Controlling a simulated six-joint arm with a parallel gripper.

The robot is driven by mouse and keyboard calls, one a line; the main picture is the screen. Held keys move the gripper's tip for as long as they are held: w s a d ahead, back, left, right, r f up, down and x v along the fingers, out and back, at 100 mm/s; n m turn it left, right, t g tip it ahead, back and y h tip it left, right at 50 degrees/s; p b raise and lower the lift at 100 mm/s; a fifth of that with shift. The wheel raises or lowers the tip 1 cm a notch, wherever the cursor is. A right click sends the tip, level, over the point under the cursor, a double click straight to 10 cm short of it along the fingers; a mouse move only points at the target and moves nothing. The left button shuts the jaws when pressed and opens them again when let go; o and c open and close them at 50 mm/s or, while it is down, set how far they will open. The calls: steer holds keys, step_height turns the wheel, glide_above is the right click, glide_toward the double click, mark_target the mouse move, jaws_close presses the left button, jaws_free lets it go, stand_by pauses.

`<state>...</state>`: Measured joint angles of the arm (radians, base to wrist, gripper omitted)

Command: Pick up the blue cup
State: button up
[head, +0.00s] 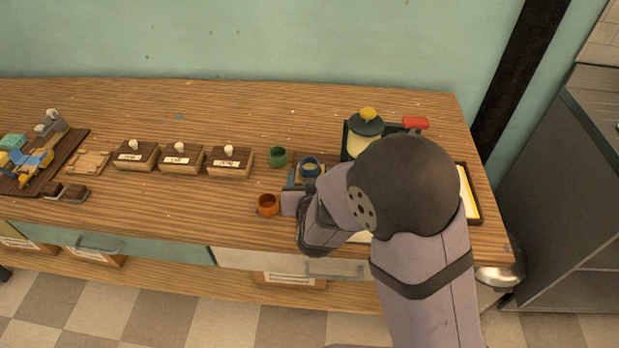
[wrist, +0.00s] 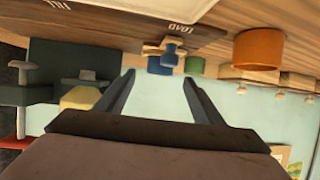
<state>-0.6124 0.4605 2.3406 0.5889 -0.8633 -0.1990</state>
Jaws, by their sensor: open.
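The blue cup (head: 310,168) stands on the counter, on a small light wooden piece, right of a green cup (head: 278,157). An orange cup (head: 268,204) stands nearer the front, to the left of my gripper (head: 300,183). In the wrist view, which is upside down, my gripper (wrist: 160,79) is open and empty. The blue cup (wrist: 162,64) shows beyond the fingertips, roughly in line with the gap, apart from both. The green cup (wrist: 194,65) and the larger-looking orange cup (wrist: 258,48) are to its right. My arm hides part of the counter in the head view.
A dark tray with a lidded jar (head: 366,130) and a red-handled item (head: 415,123) stands right of the blue cup. Several labelled wooden boxes (head: 180,158) line the left. The wall is behind. The counter behind the cups is clear.

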mark_target(309, 160)
steer(key=shift+w+a, duration=0.1)
steer(key=shift+w, duration=0.1)
steer(key=shift+p+x, duration=0.9)
steer(key=shift+x, duration=2.65)
steer(key=shift+r, duration=0.1)
steer(key=c, duration=1.2)
